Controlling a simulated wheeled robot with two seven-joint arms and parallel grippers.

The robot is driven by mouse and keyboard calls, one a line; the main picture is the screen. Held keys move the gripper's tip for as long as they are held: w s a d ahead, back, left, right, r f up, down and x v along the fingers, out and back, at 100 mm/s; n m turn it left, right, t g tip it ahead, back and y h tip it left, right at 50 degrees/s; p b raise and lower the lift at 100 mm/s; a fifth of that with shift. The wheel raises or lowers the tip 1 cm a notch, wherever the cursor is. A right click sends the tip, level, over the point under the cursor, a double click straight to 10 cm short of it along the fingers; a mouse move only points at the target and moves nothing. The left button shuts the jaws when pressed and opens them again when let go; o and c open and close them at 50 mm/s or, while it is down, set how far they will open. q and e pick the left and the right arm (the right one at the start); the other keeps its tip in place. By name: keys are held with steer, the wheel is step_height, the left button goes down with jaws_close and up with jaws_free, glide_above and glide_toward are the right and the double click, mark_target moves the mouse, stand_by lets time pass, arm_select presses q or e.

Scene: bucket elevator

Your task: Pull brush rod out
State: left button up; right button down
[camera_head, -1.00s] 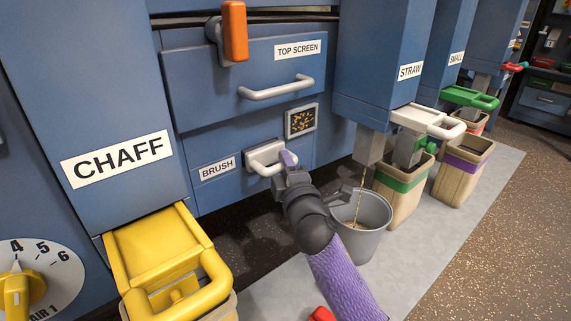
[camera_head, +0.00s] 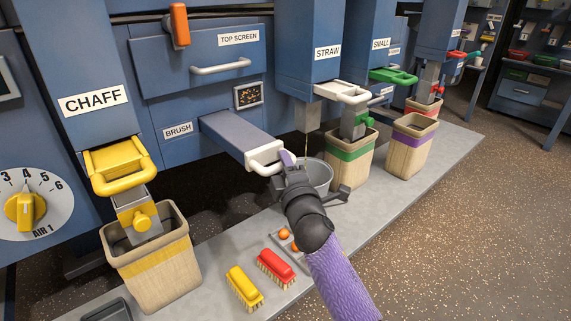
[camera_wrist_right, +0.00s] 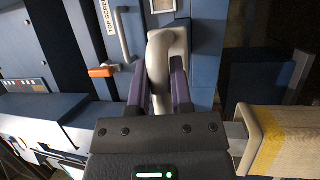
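The brush rod (camera_head: 232,133) is a grey bar that sticks out of the blue machine beside the BRUSH label (camera_head: 178,129). A white loop handle (camera_head: 266,158) is at its outer end. My right gripper (camera_head: 284,162) is at this handle. In the right wrist view, the purple fingers of my right gripper (camera_wrist_right: 164,88) stand on both sides of the white handle (camera_wrist_right: 163,50) and look closed on it. My left gripper is in neither view.
A grey bucket (camera_head: 318,176) stands just behind my right gripper. A yellow brush (camera_head: 243,284) and a red brush (camera_head: 276,265) lie on the grey mat (camera_head: 215,308). A wooden bin (camera_head: 158,270) stands under the CHAFF chute.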

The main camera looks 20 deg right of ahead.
steer(key=shift+f, duration=0.2)
steer(key=c, duration=1)
jaws_free()
steer(key=o, duration=0.5)
steer(key=shift+s+d+r, duration=0.1)
steer(key=shift+s, duration=0.05)
steer(key=shift+c, duration=0.2)
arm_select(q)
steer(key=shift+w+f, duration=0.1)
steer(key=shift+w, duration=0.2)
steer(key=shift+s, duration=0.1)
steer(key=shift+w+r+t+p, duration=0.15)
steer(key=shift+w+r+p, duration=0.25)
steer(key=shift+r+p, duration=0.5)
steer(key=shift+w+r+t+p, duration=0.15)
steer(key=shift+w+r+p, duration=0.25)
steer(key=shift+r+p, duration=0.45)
arm_select(e)
steer(key=s+f, duration=0.1)
steer(key=s, duration=0.8)
steer(key=shift+s+a+f, duration=0.25)
steer(key=shift+s, duration=0.15)
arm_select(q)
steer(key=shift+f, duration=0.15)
